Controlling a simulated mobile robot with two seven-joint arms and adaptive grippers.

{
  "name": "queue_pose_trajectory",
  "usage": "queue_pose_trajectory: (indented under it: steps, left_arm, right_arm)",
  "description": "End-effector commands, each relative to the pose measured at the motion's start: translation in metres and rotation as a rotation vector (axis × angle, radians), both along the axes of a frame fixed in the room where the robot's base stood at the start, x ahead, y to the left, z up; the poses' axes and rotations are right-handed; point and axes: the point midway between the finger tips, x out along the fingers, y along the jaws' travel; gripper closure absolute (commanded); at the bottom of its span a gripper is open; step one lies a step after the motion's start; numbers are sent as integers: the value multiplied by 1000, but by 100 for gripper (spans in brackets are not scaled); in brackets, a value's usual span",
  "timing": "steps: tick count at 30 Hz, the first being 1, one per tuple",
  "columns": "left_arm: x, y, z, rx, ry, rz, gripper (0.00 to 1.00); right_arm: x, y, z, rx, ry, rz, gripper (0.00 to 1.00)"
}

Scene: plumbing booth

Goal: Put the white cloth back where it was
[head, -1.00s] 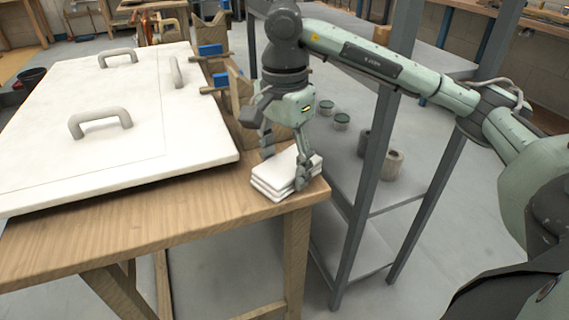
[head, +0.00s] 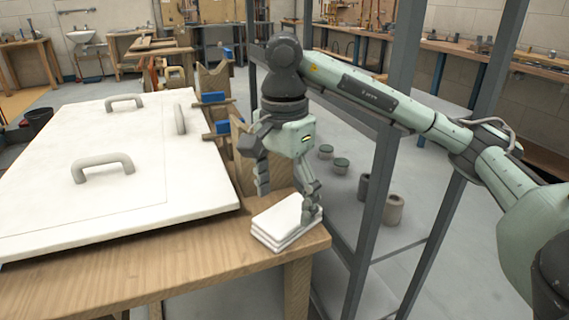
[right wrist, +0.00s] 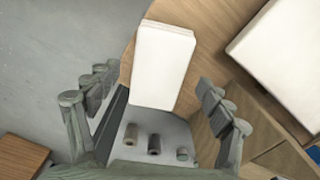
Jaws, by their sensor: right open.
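The white cloth (head: 284,224) is a folded, layered stack lying on the near right corner of the wooden table (head: 180,268). My right gripper (head: 287,198) is open at the far side of the cloth, one finger near its far left corner and the other by its right edge. In the right wrist view, the cloth (right wrist: 162,65) lies ahead between the two spread fingers, with no clear grip on it. Whether a fingertip touches it, I cannot tell. My left gripper is not in view.
A large white panel (head: 100,170) with grey handles covers most of the table. Blue-handled clamps (head: 214,97) and wooden pieces stand behind the cloth. A grey metal rack (head: 385,150) stands just right of the table, with cups (head: 394,208) and small tins on its shelf.

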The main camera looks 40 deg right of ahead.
Motion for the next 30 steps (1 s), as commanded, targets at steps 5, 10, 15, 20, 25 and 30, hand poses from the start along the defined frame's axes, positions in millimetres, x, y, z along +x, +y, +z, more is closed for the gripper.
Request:
queue_pose_trajectory:
  steps: [5,10,15,20,25,30]
  left_arm:
    - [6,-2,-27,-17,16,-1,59]
    - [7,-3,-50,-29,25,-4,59]
    - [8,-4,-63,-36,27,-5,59]
    - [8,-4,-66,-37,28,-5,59]
    - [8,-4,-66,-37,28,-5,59]
    - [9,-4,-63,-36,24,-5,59]
  right_arm:
    - [1,-1,47,-1,-6,-3,20]
    - [1,-1,74,-1,-4,-2,20]
    - [0,-1,85,-1,-1,-2,20]
    - [0,-1,86,-1,1,-2,20]
    - [0,-1,86,-1,0,-2,20]
    - [0,0,77,0,2,-1,20]
